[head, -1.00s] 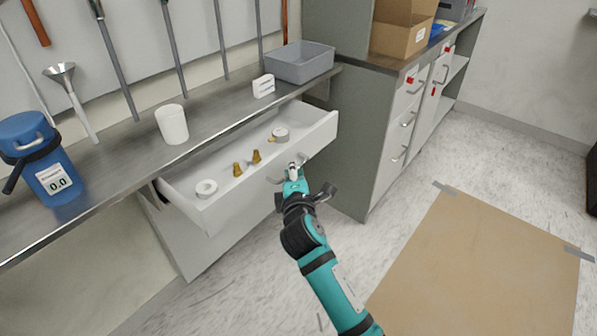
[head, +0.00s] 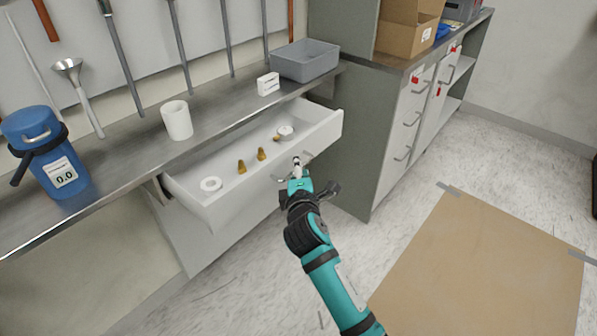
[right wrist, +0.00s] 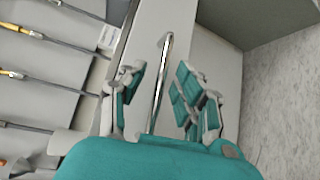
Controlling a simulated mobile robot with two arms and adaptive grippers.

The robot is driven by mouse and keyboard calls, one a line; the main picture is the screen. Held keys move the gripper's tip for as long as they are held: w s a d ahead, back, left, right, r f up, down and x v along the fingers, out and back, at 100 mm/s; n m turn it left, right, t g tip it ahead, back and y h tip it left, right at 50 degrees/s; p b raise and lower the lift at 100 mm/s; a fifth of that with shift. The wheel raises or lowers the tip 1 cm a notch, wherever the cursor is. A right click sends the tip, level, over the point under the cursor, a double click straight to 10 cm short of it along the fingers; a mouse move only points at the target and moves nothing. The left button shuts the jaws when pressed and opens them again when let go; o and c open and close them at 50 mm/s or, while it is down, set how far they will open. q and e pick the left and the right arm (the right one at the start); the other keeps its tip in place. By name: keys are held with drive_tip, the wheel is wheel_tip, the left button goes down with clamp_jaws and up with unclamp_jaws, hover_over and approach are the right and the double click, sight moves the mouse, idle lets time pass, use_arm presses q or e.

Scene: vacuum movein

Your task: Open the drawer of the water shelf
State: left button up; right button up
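The drawer (head: 255,182) under the metal shelf (head: 110,165) stands pulled out. A white ring, two brass fittings (head: 241,167) and a round gauge-like piece (head: 285,132) lie inside it. My right gripper (head: 297,180) is at the drawer's front, by its handle. In the right wrist view the fingers of my right gripper (right wrist: 163,98) are spread apart. The metal bar handle (right wrist: 161,75) runs between them, with gaps visible on both sides. My left gripper is in neither view.
A blue flask (head: 45,150), white cup (head: 177,120), white block (head: 268,84) and grey bin (head: 305,60) stand on the shelf. A grey cabinet (head: 365,150) stands right of the drawer. Open floor with a brown mat (head: 490,270) lies at right.

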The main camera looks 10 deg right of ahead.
drive_tip(key=s+a+r, duration=0.1)
drive_tip(key=s, duration=1)
drive_tip(key=shift+s+a+r, duration=0.3)
drive_tip(key=shift+s, duration=0.1)
drive_tip(key=shift+f, duration=0.1)
